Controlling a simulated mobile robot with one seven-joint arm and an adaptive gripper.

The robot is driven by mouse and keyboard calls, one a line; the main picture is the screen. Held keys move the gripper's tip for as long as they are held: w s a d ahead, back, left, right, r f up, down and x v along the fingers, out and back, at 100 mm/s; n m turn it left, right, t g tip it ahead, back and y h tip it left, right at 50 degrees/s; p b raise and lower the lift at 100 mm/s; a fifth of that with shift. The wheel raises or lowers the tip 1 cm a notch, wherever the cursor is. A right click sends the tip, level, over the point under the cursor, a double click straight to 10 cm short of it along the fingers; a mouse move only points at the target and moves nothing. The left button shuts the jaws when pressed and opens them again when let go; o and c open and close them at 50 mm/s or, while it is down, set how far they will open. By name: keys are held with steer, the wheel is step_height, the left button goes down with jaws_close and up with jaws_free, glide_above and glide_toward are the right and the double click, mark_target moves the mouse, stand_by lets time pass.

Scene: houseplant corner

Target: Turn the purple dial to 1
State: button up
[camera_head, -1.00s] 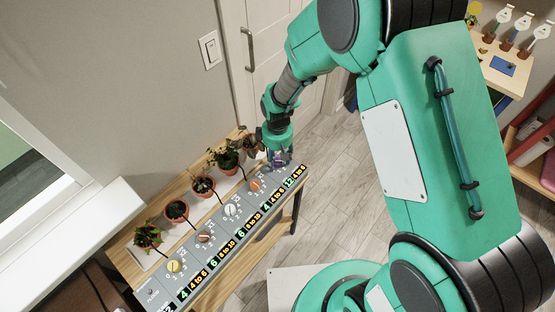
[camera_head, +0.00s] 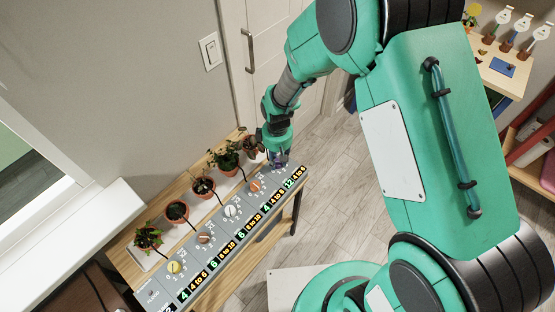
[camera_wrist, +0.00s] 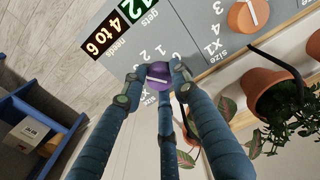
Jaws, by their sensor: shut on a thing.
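The purple dial (camera_wrist: 158,72) sits on the grey panel, with a pale pointer line across its face. My gripper (camera_wrist: 155,80) has its blue fingers closed on the dial's two sides in the wrist view. Small printed numerals stand around the dial, but the fingers hide some, so I cannot tell for sure which one the pointer marks. In the head view my gripper (camera_head: 277,158) is at the far right end of the panel (camera_head: 217,228), and the dial is mostly covered by it.
Other dials, a yellow one (camera_head: 174,266), a white one (camera_head: 231,210) and orange-brown ones (camera_head: 255,185), line the panel. Potted plants (camera_head: 203,187) stand close behind it along the wall. A door (camera_head: 270,50) is behind my gripper. Open floor (camera_head: 345,190) lies to the right.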

steer(key=m+p, duration=0.2)
steer(key=m, duration=0.2)
steer(key=shift+r, duration=0.1)
steer(key=m+p, duration=0.1)
steer(key=m, duration=0.2)
steer(key=shift+m, duration=0.4)
steer(key=m+p, duration=0.1)
steer(key=m, duration=0.3)
steer(key=shift+p, duration=0.4)
steer(key=shift+m+p, duration=0.35)
steer(key=shift+m, duration=1.35)
steer(key=o, duration=1.2)
steer(key=shift+c, duration=0.2)
